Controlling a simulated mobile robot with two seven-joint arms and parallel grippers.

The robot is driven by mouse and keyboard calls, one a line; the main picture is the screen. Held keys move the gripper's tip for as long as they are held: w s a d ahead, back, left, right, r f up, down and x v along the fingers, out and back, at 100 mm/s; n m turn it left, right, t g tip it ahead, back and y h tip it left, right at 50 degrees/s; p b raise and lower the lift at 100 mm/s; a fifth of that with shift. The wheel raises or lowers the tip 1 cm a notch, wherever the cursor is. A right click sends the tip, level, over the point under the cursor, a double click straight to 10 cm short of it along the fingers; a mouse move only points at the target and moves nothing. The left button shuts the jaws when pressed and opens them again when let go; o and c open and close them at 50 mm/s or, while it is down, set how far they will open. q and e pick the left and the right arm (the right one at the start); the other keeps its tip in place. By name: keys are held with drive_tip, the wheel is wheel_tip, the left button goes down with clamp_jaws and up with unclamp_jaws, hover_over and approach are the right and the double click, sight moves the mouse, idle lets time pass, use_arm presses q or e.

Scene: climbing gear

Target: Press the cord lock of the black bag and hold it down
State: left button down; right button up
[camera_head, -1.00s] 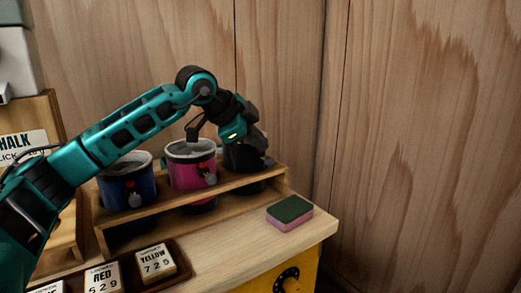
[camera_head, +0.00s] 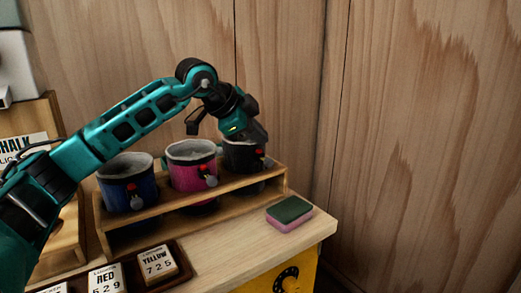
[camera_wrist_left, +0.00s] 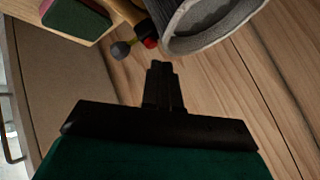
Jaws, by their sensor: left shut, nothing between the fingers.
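The black bag (camera_head: 240,158) stands at the right end of a wooden rack, its light rim facing up. In the left wrist view its grey rim (camera_wrist_left: 215,28) is at the top. Its cord lock shows there as a red part (camera_wrist_left: 149,42) with a grey ball (camera_wrist_left: 121,50). My left gripper (camera_head: 262,138) is shut and empty, above the bag's right front side. In the left wrist view its closed fingertips (camera_wrist_left: 160,68) are just below the red part, seemingly apart from it. My right gripper is not in view.
A pink bag (camera_head: 188,174) and a blue bag (camera_head: 125,187) stand left in the same wooden rack (camera_head: 200,200). A green and pink sponge (camera_head: 289,212) lies on the table near its right edge. Number blocks (camera_head: 157,263) sit in front. A wooden wall is behind.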

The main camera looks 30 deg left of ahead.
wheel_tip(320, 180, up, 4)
drive_tip(key=p, duration=0.4)
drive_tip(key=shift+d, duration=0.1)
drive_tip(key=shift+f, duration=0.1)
idle(0.8)
